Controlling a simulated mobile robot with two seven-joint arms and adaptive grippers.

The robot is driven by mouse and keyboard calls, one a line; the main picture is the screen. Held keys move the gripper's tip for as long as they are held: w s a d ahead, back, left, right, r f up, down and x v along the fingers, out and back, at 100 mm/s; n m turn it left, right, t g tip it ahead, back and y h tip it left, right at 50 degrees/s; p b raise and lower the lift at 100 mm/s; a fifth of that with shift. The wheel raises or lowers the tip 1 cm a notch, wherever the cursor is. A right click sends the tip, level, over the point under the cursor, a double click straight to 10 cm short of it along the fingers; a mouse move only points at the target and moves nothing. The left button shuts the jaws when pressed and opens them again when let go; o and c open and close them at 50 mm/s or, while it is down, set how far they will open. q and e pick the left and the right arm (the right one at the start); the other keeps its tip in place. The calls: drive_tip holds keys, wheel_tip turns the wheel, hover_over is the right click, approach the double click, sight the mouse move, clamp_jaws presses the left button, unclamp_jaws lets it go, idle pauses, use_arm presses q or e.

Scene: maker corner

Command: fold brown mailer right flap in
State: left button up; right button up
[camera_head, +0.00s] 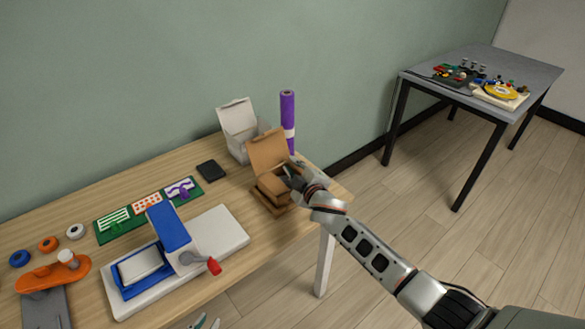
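The brown mailer (267,152) is a small cardboard box near the right end of the wooden table. Its lid stands up at the back, and flaps spread around its front. My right gripper (292,178) is at the box's right side, over the area of the right flap. The gripper and wrist hide most of that side, so I cannot tell the flap's angle or whether the fingers touch it. The finger gap is also too small to judge. Only the tips of my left gripper (206,322) show at the bottom edge, spread apart and empty, away from the mailer.
A white box (238,120) with a raised lid and a purple roll (288,112) stand behind the mailer. A white-and-blue press (165,235) with a red-knobbed handle stands to the left. A dark square pad (211,171) lies nearby. A grey table (540,75) stands farther right.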

drive_tip(key=shift+w, duration=0.15)
clamp_jaws()
drive_tip(key=shift+a+f+n+b, duration=0.1)
drive_tip(key=shift+f+n+b, duration=0.2)
drive_tip(key=shift+b, duration=0.4)
drive_tip(key=shift+t+b, duration=0.4)
drive_tip(key=shift+b, duration=0.05)
drive_tip(key=shift+r+n, duration=0.1)
drive_tip(key=shift+n, duration=0.2)
